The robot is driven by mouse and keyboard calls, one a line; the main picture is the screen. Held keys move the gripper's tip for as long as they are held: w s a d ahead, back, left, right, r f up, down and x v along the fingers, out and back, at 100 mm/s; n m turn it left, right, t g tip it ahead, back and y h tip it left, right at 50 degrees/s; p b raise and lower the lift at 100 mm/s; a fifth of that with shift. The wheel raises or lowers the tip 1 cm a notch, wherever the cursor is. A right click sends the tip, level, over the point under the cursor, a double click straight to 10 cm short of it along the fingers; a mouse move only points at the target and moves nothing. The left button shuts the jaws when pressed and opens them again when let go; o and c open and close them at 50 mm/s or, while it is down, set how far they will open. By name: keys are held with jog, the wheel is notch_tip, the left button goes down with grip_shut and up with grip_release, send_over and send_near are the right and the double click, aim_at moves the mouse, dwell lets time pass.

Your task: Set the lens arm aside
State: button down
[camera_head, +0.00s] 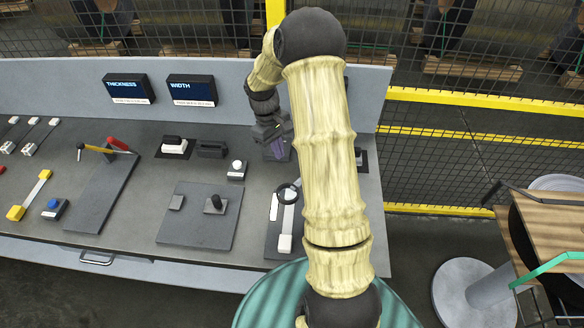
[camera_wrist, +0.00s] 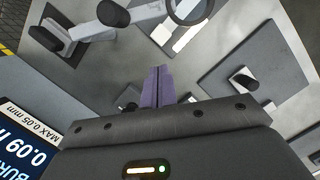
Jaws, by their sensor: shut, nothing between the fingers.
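The lens arm shows in the wrist view as a grey arm (camera_wrist: 150,10) ending in a dark ring (camera_wrist: 172,12) at the top edge. Its other end reaches left towards a grey base with dark round knobs. In the head view only the ring (camera_head: 287,193) shows clearly, over a small dark plate; my arm hides the rest. My gripper (camera_head: 278,152) hangs above the console, behind and left of the ring in the head view. Its purple fingers (camera_wrist: 158,70) are together and empty, apart from the lens arm in the wrist view.
Pale strip pieces (camera_wrist: 185,37) lie below the ring. A grey plate (camera_head: 190,225) with a black knob (camera_head: 214,204) lies to the left. A white button box (camera_head: 236,170) stands near my gripper. A display (camera_wrist: 25,145) fills the wrist view's lower left. A yellow-railed fence stands behind.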

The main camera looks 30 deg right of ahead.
jog(key=s+d+f+p, duration=0.2)
jog(key=s+f+p, duration=0.1)
jog(key=s+f, duration=0.2)
jog(key=shift+f, duration=0.2)
dwell(0.6)
